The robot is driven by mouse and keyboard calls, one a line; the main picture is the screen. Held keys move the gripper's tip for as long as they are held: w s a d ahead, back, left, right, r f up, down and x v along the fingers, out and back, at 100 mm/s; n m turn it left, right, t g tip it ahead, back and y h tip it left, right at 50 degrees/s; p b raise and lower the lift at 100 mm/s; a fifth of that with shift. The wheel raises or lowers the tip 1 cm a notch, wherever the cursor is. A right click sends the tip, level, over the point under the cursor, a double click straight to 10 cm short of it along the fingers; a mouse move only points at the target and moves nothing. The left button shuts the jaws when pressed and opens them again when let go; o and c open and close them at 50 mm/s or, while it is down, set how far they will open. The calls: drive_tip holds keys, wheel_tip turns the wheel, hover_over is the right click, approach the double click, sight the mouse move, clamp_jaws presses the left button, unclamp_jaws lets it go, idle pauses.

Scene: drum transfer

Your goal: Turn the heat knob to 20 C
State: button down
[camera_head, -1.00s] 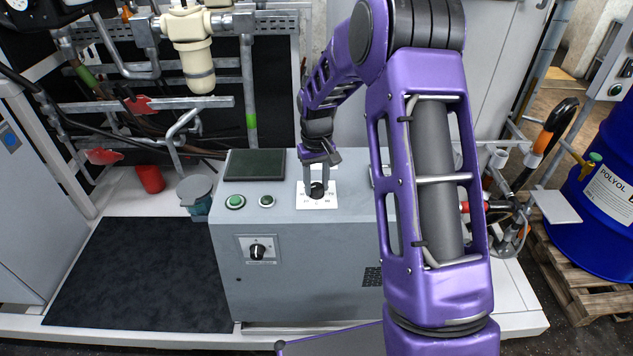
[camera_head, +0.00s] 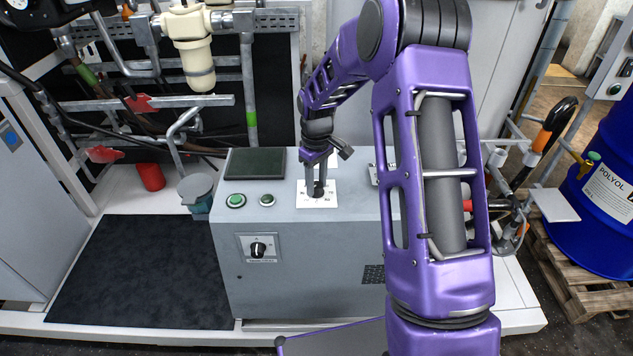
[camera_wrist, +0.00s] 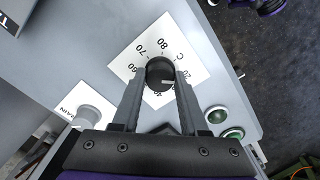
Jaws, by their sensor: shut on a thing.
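The heat knob (camera_wrist: 160,73) is a round black knob on a white dial plate (camera_wrist: 190,45) with numbers around it. 80, 70 and 60 show at the top and left in the wrist view, 40 below, 20 to the right. A light mark shows at the knob's lower right, near the 40 and 20 side; the exact reading is unclear. My gripper (camera_wrist: 158,88) is shut on the knob, one finger on each side. In the head view my gripper (camera_head: 318,185) points down onto the dial plate (camera_head: 328,202) on the grey cabinet's top.
Two green buttons (camera_head: 236,201) and a dark screen (camera_head: 255,163) lie left of the dial on the grey cabinet (camera_head: 300,275). A black selector (camera_head: 258,249) is on its front. Another knob (camera_wrist: 88,117) is near my gripper in the wrist view. A blue drum (camera_head: 605,190) stands right.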

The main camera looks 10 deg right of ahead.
sight(317, 185)
drive_tip(key=shift+c, duration=2.2)
unclamp_jaws()
drive_tip(key=shift+r, duration=0.15)
wheel_tip(317, 185, up, 17)
drive_tip(key=p, duration=0.1)
drive_tip(key=shift+r, duration=0.1)
